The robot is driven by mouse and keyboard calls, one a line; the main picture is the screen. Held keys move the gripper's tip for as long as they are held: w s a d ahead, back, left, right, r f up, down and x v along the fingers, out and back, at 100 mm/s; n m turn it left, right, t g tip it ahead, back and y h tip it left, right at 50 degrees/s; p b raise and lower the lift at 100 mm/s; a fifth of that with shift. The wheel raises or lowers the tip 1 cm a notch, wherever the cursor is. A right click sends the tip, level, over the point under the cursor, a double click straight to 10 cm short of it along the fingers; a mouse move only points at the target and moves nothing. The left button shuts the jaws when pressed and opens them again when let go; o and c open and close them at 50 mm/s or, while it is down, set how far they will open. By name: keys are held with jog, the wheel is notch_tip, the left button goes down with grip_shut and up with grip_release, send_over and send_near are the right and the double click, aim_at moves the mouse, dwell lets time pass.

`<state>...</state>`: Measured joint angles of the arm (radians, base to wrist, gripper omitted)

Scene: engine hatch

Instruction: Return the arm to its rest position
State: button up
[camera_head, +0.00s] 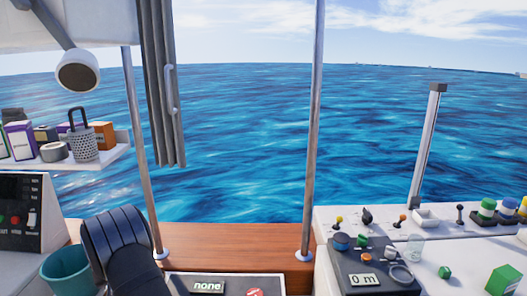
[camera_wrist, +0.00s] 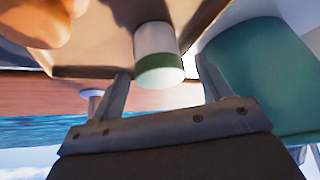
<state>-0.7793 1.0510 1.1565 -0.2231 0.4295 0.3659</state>
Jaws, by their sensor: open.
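My gripper (camera_wrist: 163,72) shows in the wrist view with its two grey fingers spread apart. A white cylinder with a green end (camera_wrist: 158,50) appears between and past the fingertips. Neither finger visibly touches it, and I cannot tell how far away it is. In the head view my dark arm (camera_head: 122,245) is bent at the lower left, and the gripper itself is hidden there. The wrist view is upside down, with sea and sky at its lower edge.
A teal bucket (camera_head: 70,272) stands beside my arm at the lower left; a teal surface (camera_wrist: 265,75) fills the wrist view's right side. A shelf (camera_head: 95,160) with small goods hangs left. A control panel (camera_head: 375,270) and a green cube (camera_head: 503,280) are right. A lamp (camera_head: 78,72) hangs upper left.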

jog(key=shift+x, duration=0.85)
jog(key=r, duration=0.5)
jog(key=shift+d, duration=0.35)
jog(key=w+d+r, duration=0.2)
jog(key=d+r, duration=0.4)
jog(key=d, duration=0.6)
jog(key=d+f+m+h, duration=0.1)
jog(key=d+m, duration=0.1)
jog(key=d, duration=1)
jog(key=s+d+f+m+h, duration=0.1)
jog(key=d+m, duration=0.1)
jog(key=d, duration=1)
jog(key=s+d+f+m+t+h, duration=0.1)
jog(key=d+m, duration=0.1)
jog(key=d, duration=1)
jog(key=shift+s+d+f, duration=0.1)
jog(key=shift+d+f, duration=0.3)
jog(key=shift+m+h, duration=0.4)
jog(key=shift+m, duration=0.4)
jog(key=shift+w+d+r, duration=0.2)
jog(key=shift+d+r, duration=0.25)
jog(key=shift+d, duration=0.4)
jog(key=shift+w+d+r, duration=0.25)
jog(key=shift+d+r, duration=0.2)
jog(key=shift+d, duration=0.4)
jog(key=shift+w+d+r, duration=0.2)
jog(key=shift+d+r, duration=0.3)
jog(key=shift+d, duration=0.35)
